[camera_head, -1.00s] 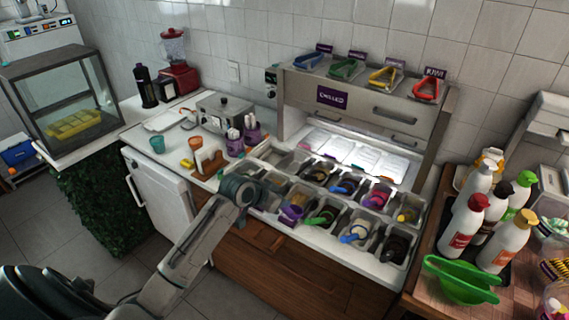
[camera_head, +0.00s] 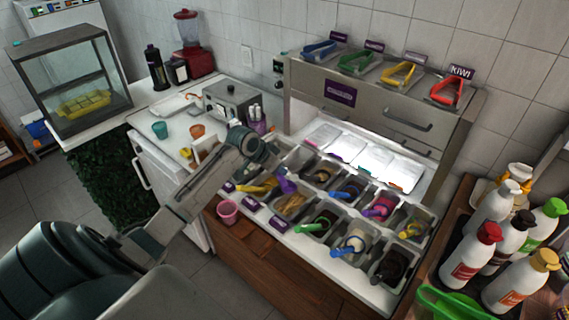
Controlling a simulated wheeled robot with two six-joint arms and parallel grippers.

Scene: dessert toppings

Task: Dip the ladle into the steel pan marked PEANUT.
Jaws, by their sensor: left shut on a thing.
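My left arm reaches in from the lower left, and its gripper (camera_head: 272,166) is at the left end of the topping pans. It is shut on the purple ladle (camera_head: 287,184); its fingertips are mostly hidden behind my wrist. The purple ladle is at a steel pan with tan contents (camera_head: 292,204) in the front row; its bowl is not clear, so I cannot tell whether it is inside. Purple labels (camera_head: 278,223) run along the front edge, too small to read, so I cannot tell which pan is marked PEANUT. My right gripper is not in view.
Neighbouring pans hold ladles with yellow (camera_head: 256,187), green (camera_head: 312,227) and blue (camera_head: 342,251) handles. A pink cup (camera_head: 228,210) is at the counter's front left. The steel cabinet (camera_head: 365,110) stands behind the pans; sauce bottles (camera_head: 472,256) crowd the right.

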